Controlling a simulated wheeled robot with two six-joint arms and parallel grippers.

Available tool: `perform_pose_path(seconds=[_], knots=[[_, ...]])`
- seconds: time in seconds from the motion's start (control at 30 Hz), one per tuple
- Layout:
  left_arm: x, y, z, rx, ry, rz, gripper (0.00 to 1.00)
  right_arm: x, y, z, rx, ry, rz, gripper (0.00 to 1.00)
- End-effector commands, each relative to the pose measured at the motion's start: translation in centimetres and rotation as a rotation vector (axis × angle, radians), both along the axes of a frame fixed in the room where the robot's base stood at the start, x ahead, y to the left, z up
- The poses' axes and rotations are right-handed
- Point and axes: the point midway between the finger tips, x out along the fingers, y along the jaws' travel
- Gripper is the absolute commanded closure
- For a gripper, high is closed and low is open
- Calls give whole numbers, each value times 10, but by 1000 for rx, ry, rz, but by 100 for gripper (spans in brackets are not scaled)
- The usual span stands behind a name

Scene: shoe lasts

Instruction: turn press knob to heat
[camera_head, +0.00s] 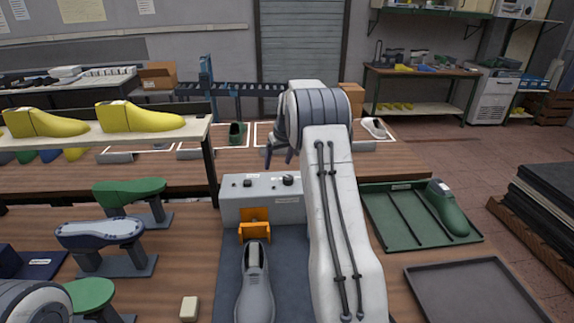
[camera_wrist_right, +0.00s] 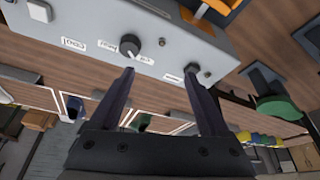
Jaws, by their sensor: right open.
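The press control box (camera_head: 262,207) is a light grey box on the bench, behind a grey shoe last (camera_head: 255,285). In the right wrist view the box face shows a black round knob (camera_wrist_right: 130,46) with a white pointer line and small labels around it. The label text is too small to read surely. My right gripper (camera_head: 278,153) is at the box's far side in the head view. In the wrist view its fingers (camera_wrist_right: 161,75) are open and empty; the left fingertip is just below the knob, and a smaller black knob (camera_wrist_right: 208,70) is near the right fingertip. My left gripper is out of view.
An orange bracket (camera_head: 255,222) sits at the box front. A green tray (camera_head: 395,225) holds a green last (camera_head: 446,208) at the right. A shelf with yellow lasts (camera_head: 140,117) stands at the left. Green and blue-white lasts on stands are on the left bench.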

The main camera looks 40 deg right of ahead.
Motion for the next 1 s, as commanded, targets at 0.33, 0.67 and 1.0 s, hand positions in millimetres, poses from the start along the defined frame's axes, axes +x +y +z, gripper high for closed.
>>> perform_pose_path(seconds=[0.33, 0.67, 1.0], knots=[[0, 0, 19, 0, 0, -1, 50, 0, -59, -23, -15, -16, -60, 20], [0, 0, 45, 0, -1, -6, 50, 22, -63, -77, -16, -17, -59, 20], [0, 0, 52, 0, -1, -8, 50, 31, -66, -100, -17, -19, -59, 20]])
